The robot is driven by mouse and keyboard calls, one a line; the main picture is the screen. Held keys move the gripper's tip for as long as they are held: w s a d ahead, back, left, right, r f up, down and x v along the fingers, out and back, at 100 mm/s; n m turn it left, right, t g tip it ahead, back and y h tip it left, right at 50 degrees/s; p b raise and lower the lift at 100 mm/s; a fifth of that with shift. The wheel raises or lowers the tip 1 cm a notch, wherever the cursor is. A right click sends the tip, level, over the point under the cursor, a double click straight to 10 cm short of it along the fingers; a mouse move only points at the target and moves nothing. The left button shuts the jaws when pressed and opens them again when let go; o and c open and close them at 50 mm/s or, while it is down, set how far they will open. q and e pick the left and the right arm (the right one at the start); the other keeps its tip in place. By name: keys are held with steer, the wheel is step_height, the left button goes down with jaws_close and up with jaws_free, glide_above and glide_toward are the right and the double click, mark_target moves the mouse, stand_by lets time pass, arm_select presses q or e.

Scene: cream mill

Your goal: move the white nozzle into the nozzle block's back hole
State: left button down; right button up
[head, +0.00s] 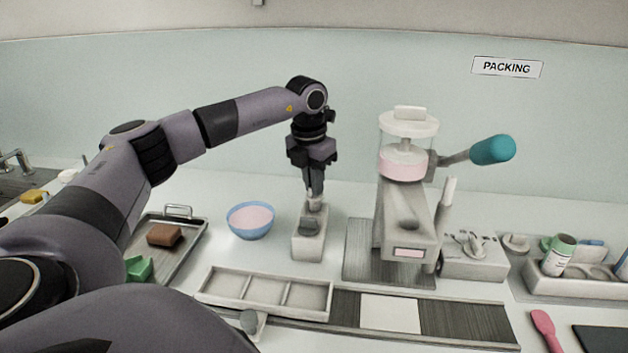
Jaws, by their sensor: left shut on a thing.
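The nozzle block (308,246) is a pale upright block standing on the counter just right of the blue bowl. My left gripper (314,194) points straight down over the back part of the block's top. It is shut on the white nozzle (314,205), a small pale piece showing just under the fingertips. The nozzle is at the back hole, upright as far as I can tell; how deep it sits is too small to see. A darker hole or piece shows at the front of the block's top. My right gripper is not in view.
A blue bowl (250,232) with pink contents stands left of the block. The mill (408,225) with its teal handle (492,150) stands close on the right. A divided tray (264,291) lies in front. A metal tray (187,257) with a brown block (164,235) is farther left.

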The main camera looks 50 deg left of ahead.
arm_select(q)
steer(key=shift+f+b, duration=0.5)
steer(key=shift+f, duration=0.6)
steer(key=shift+f, duration=0.2)
stand_by(0.4)
steer(key=c, duration=1.1)
jaws_free()
steer(key=shift+c, duration=0.2)
steer(key=shift+r, duration=0.1)
